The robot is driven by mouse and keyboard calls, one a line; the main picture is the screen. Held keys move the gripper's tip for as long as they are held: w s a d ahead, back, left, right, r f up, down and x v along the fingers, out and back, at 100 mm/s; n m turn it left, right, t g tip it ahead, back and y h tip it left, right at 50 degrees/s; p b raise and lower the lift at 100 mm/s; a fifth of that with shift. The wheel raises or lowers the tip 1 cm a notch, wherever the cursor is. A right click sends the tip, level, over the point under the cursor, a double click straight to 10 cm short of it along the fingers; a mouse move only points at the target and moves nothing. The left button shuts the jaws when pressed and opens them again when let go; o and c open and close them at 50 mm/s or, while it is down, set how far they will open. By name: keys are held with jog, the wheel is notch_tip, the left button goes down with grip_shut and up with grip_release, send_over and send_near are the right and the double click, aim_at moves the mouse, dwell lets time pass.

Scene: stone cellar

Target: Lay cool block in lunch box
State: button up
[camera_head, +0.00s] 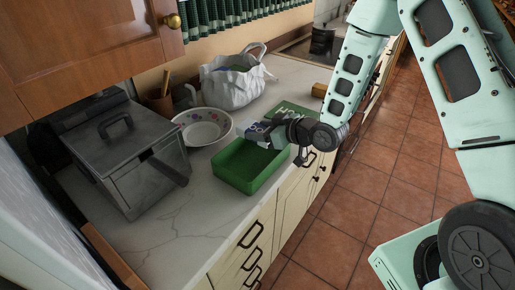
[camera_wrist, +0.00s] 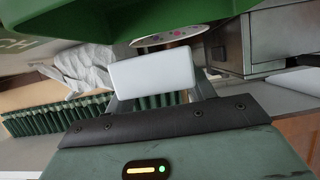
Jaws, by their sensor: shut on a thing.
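The lunch box (camera_head: 232,178) is an open green box on the white counter, in the middle of the head view; its green wall (camera_wrist: 130,30) fills the top of the wrist view. My gripper (camera_head: 264,131) is over the far right part of the box. It is shut on the cool block (camera_wrist: 152,72), a pale block with rounded corners, seen between the fingers in the wrist view. In the head view the block (camera_head: 257,130) shows only partly, above the box's rim. The box's floor is partly hidden by my gripper.
A green lid (camera_head: 289,107) with pale lettering lies behind the box. A flowered bowl (camera_head: 203,128), a white bag (camera_head: 232,86) and a grey metal appliance (camera_head: 122,152) stand to the left and behind. Bare counter lies left of the box; the counter's front edge is close on the right.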

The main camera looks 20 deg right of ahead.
jog(key=shift+f+p, duration=0.7)
jog(key=shift+f, duration=2.4)
